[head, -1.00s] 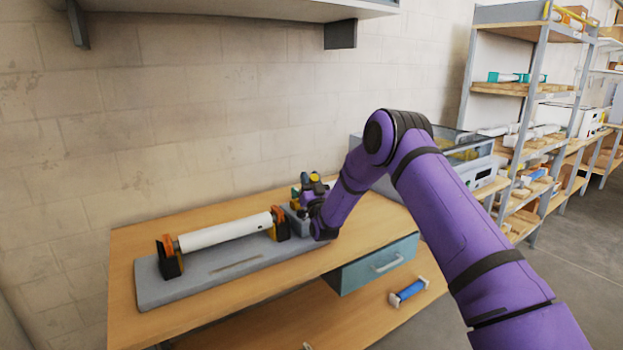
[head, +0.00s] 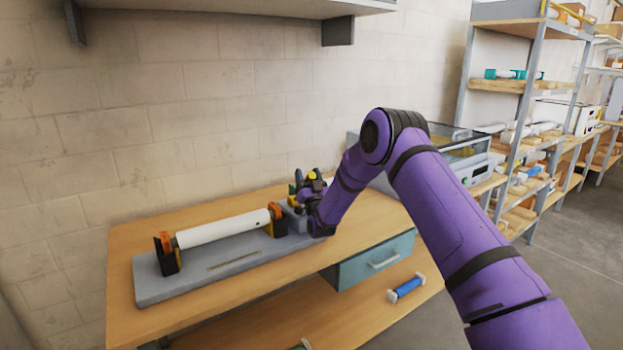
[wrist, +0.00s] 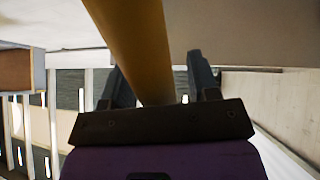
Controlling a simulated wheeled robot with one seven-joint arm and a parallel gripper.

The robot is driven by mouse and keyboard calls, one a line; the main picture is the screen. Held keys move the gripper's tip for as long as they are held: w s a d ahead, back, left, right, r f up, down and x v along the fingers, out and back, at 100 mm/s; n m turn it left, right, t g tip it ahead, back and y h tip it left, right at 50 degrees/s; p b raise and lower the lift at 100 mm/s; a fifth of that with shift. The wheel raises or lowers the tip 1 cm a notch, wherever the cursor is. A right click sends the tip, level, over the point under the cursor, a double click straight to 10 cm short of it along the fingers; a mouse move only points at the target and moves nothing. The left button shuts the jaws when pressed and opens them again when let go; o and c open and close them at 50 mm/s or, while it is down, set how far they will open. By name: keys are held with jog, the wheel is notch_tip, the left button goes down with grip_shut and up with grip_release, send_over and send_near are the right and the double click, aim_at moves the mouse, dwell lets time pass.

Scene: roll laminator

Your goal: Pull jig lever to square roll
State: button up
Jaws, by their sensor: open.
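A white roll (head: 225,229) lies between black and orange end holders on a grey jig base (head: 215,275) on the wooden bench. My gripper (head: 308,190) is at the right end of the jig, beside a small block with a yellow knob (head: 312,175). In the wrist view a thick yellow bar (wrist: 140,45), which looks like the lever, runs between the two fingers of my gripper (wrist: 157,72). The fingers are apart, with a clear gap on the bar's right side. Whether the left finger touches the bar I cannot tell. My wrist hides the lever's foot.
A blue drawer (head: 370,262) hangs under the bench top (head: 345,240). A blue roll with white ends (head: 406,288) lies on the lower shelf. A machine with a clear cover (head: 455,155) stands behind my arm. A wall shelf (head: 235,5) hangs above. Free bench lies in front of the jig.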

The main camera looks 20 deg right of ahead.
jog(key=r, duration=0.3)
jog(key=shift+s+r, duration=0.25)
jog(key=shift+s, duration=0.1)
jog(key=s+r, duration=0.1)
jog(key=s, duration=1.4)
jog(key=shift+s, duration=0.2)
jog(key=shift+r, duration=0.1)
